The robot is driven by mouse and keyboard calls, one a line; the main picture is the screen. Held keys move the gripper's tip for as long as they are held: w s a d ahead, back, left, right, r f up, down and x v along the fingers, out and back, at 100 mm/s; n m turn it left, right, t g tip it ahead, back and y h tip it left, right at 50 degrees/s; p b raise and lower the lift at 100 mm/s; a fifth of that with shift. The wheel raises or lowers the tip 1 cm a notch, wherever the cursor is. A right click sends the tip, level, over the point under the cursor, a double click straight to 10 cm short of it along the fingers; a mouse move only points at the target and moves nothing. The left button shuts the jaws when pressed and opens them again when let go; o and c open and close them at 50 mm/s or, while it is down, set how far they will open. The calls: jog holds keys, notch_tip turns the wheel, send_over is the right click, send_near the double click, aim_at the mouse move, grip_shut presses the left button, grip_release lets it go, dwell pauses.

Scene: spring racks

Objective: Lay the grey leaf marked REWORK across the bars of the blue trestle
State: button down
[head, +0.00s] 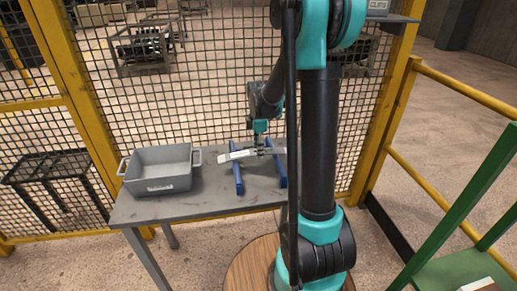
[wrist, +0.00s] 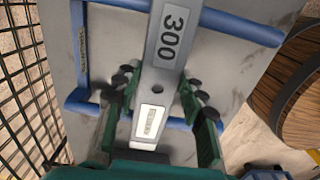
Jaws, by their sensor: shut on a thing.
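The grey leaf (wrist: 168,62) is a long flat strip with "300" printed on it and a small white label whose text is too small to read. My gripper (wrist: 160,90) has its green fingers on both sides of the leaf and is shut on it. The blue trestle (wrist: 240,27) has two bars, and the leaf crosses over both in the wrist view. In the head view the leaf (head: 237,156) lies across the top of the trestle (head: 239,181), below my gripper (head: 260,149). I cannot tell whether it touches the bars.
A grey bin (head: 158,184) with handles stands on the left of the grey table (head: 205,207). Yellow-framed mesh fencing (head: 222,70) rises close behind the table. A yellow rail (head: 465,100) and a green frame (head: 470,190) are at the right. The table's front edge is clear.

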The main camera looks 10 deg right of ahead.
jog(key=shift+f, duration=0.55)
jog(key=c, duration=0.8)
grip_release()
jog(key=shift+c, duration=0.2)
notch_tip(320, 180, up, 12)
jog(key=shift+s, duration=0.1)
jog(key=s+d+f+m+t, duration=0.1)
jog(key=s+f+m+t, duration=0.1)
jog(key=s+f+m, duration=0.3)
jog(key=s+d+f+m+t, duration=0.1)
jog(key=s+f+m, duration=0.5)
jog(key=s+m, duration=0.7)
jog(key=s+t, duration=0.1)
jog(key=s, duration=0.2)
jog(key=shift+s+d+f, duration=0.3)
jog(key=shift+s+d, duration=0.1)
